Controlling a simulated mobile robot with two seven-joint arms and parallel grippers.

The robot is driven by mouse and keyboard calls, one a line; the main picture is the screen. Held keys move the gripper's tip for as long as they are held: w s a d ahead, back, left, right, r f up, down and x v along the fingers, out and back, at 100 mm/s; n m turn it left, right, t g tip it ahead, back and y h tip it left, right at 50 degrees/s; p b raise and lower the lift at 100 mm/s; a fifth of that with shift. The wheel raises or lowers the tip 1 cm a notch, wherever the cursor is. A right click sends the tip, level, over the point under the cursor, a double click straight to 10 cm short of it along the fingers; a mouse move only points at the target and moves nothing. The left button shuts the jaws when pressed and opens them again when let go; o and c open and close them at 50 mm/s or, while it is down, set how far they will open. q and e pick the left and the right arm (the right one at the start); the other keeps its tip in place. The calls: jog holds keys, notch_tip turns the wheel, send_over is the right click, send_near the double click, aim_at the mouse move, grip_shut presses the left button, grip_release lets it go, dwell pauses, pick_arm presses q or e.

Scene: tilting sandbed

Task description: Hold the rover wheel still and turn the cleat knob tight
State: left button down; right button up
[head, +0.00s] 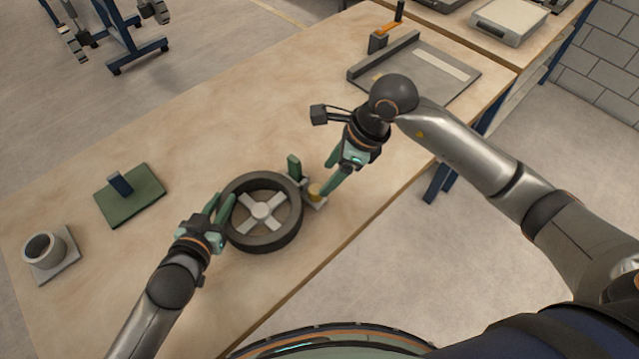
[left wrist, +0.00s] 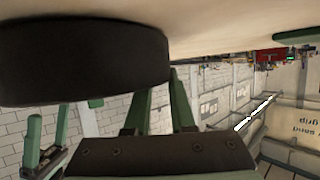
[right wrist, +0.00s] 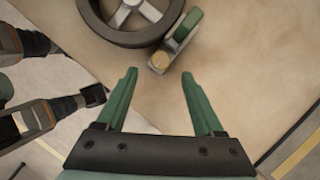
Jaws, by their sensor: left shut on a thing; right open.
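The rover wheel (head: 237,235) has a dark tyre and pale spokes and lies flat on the bench. My left gripper (head: 225,208) is shut on the left side of its rim. The dark tyre fills the upper left of the left wrist view (left wrist: 85,60). The brass-coloured cleat knob (head: 314,189) is at the wheel's right, beside a green upright block (head: 294,166). My right gripper (head: 325,180) is open close by the knob. In the right wrist view the knob (right wrist: 159,62) lies just beyond and between the open fingertips, not clasped.
A green plate with a blue post (head: 120,184) and a grey cup on a square base (head: 42,252) stand at the left. A grey tray (head: 430,75) lies at the back right. The bench's front edge runs close to the wheel. The bench behind the wheel is clear.

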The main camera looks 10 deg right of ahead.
aim_at(317, 190)
jog(key=x, duration=0.5)
jog(key=shift+a+f, duration=0.15)
jog(key=shift+f, duration=0.2)
jog(key=shift+c, duration=0.3)
grip_shut()
